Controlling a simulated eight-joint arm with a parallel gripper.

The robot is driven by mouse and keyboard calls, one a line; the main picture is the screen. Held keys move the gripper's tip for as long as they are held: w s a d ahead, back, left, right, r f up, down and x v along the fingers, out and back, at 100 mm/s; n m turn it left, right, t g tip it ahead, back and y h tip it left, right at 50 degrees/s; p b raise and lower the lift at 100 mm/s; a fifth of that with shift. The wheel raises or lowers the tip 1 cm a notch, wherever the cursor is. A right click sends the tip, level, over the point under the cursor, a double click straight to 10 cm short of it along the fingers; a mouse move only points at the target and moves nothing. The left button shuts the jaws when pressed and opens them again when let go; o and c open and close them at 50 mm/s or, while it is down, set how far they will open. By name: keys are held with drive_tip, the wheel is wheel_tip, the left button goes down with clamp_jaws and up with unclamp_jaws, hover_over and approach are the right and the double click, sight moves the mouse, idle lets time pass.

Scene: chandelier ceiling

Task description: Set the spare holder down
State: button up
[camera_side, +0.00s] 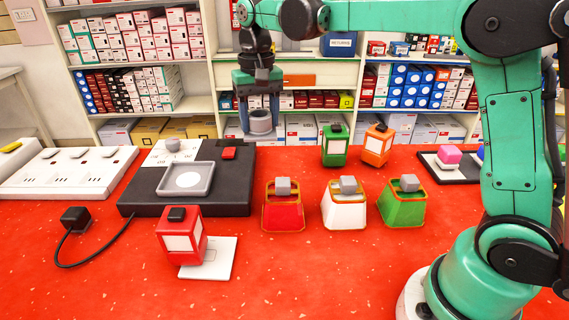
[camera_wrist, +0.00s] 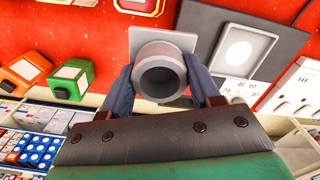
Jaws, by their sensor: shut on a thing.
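The spare holder is a grey round cup (camera_side: 261,122), held upright in my gripper (camera_side: 261,104) near the table's far edge in the side view. In the wrist view I look into the holder's dark open mouth (camera_wrist: 163,78), with a grey square plate (camera_wrist: 150,38) behind it. My gripper (camera_wrist: 162,84) is shut on the holder, one finger on each side. The holder's underside is hidden in the wrist view. I cannot tell its exact height relative to the red table (camera_side: 330,275).
A dark scale-like block (camera_side: 230,190) with a grey square pan (camera_side: 208,182) stands left of my gripper. Red (camera_side: 283,208), white (camera_side: 344,208) and green (camera_side: 403,208) holders form a row in front. Green (camera_side: 335,148) and orange (camera_side: 375,147) boxes stand right. Stocked shelves rise behind.

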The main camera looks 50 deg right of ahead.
approach(289, 164)
wheel_tip(289, 164, down, 6)
drive_tip(key=shift+f, duration=0.1)
drive_tip(key=shift+f, duration=0.1)
drive_tip(key=o, duration=1.3)
drive_tip(key=shift+c, duration=0.2)
